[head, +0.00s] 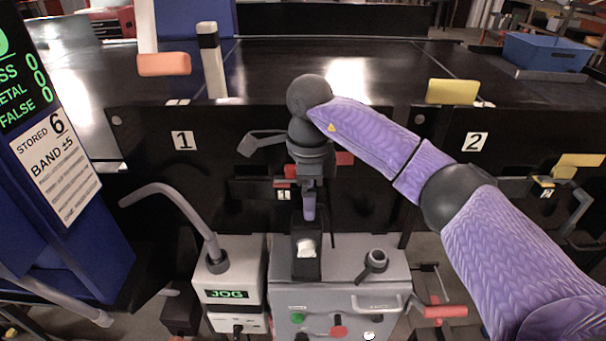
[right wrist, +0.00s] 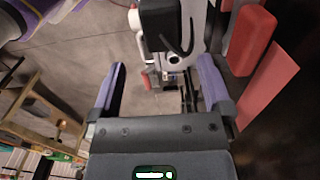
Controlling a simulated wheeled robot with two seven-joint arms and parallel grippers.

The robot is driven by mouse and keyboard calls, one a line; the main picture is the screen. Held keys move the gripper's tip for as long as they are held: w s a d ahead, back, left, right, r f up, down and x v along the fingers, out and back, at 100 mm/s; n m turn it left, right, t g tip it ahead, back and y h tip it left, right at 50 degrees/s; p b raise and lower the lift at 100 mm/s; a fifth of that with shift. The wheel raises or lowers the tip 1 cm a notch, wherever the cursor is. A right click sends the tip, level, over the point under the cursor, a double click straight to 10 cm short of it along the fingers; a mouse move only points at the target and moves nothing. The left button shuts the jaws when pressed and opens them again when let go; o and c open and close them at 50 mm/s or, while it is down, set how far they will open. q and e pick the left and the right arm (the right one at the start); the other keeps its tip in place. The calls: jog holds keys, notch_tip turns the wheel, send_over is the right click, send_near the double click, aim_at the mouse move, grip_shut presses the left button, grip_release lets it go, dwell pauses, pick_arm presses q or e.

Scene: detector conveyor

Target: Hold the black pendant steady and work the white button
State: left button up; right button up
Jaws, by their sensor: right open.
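The black pendant (head: 306,271) stands upright on the grey control box in the head view. The white button (head: 307,248) is on its near face. My right gripper (head: 309,213) points down just above and behind the pendant's top, and from here I cannot tell whether it touches. In the right wrist view, my right gripper's purple fingers (right wrist: 161,65) are spread wide with nothing held between them. A dark block, which may be the pendant, shows beyond the fingertips there. My left gripper is not in view.
The grey control box (head: 338,272) carries knobs, a handle and a grey socket. A JOG box (head: 228,268) with a curved grey tube stands to its left. The black conveyor side panel (head: 365,212) rises close behind. A blue display cabinet (head: 60,250) is at far left.

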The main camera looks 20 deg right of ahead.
aim_at(307, 250)
notch_tip(307, 250, down, 6)
jog(key=shift+w+f, duration=0.1)
jog(key=shift+f, duration=0.1)
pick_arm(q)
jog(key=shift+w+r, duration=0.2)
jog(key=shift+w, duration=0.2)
pick_arm(e)
jog(key=shift+w+f, duration=0.1)
jog(key=shift+f, duration=0.15)
jog(key=shift+c, duration=0.3)
grip_shut()
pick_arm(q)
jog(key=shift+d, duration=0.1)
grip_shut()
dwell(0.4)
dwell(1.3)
